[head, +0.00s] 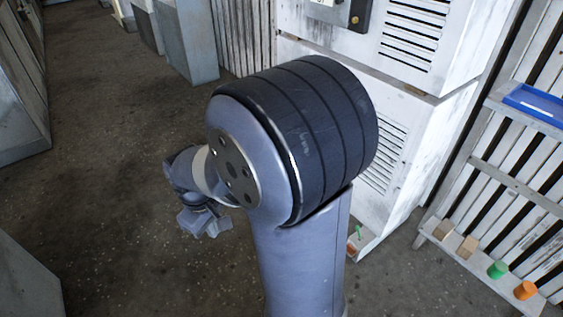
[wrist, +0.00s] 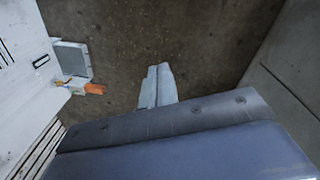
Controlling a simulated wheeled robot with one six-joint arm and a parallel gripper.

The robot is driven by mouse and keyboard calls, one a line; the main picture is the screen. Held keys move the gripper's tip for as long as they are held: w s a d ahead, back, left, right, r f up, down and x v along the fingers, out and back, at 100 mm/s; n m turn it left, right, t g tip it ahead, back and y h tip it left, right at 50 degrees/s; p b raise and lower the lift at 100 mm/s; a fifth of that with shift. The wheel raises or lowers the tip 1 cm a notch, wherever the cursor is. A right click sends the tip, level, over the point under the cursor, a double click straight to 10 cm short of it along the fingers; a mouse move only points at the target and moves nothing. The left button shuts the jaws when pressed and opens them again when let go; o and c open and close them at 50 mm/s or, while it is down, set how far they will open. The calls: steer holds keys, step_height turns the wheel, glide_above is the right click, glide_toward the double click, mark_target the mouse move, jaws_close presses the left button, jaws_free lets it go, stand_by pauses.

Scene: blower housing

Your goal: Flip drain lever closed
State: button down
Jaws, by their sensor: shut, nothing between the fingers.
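The white louvred blower housing (head: 395,150) stands right of centre in the head view, partly hidden behind my arm. A small green piece (head: 358,231), possibly the drain lever, shows low at the housing's foot, beside my arm; its position is too small to read. In the wrist view, a small orange fitting (wrist: 92,88) sticks out beside the white housing (wrist: 30,95) at the left. My gripper (head: 206,226) hangs over the floor left of my arm, away from the housing. In the wrist view its fingers (wrist: 158,70) are together and empty, to the right of the orange fitting.
A grey box-like part (wrist: 72,59) sits against the housing in the wrist view. A shelf (head: 475,262) at the right holds wooden blocks, a green cylinder (head: 498,269) and an orange one (head: 525,290). A blue tray (head: 535,103) is above. The floor (head: 105,180) at left is clear.

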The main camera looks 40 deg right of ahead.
steer(key=w+a+f+n+b, duration=0.1)
steer(key=w+f+b, duration=0.4)
steer(key=f, duration=0.8)
steer(key=w+a+f+n+g+h+b, duration=0.1)
steer(key=w+f+n+b, duration=0.2)
steer(key=f, duration=1)
steer(key=w+a+f+n+b, duration=0.1)
steer(key=w+f+n+b, duration=0.1)
steer(key=w+f+b, duration=0.5)
step_height(320, 180, down, 7)
steer(key=shift+w+a+r+g+h+b, duration=0.2)
steer(key=shift+w+g+h+b, duration=0.1)
steer(key=shift+w+g+b, duration=0.15)
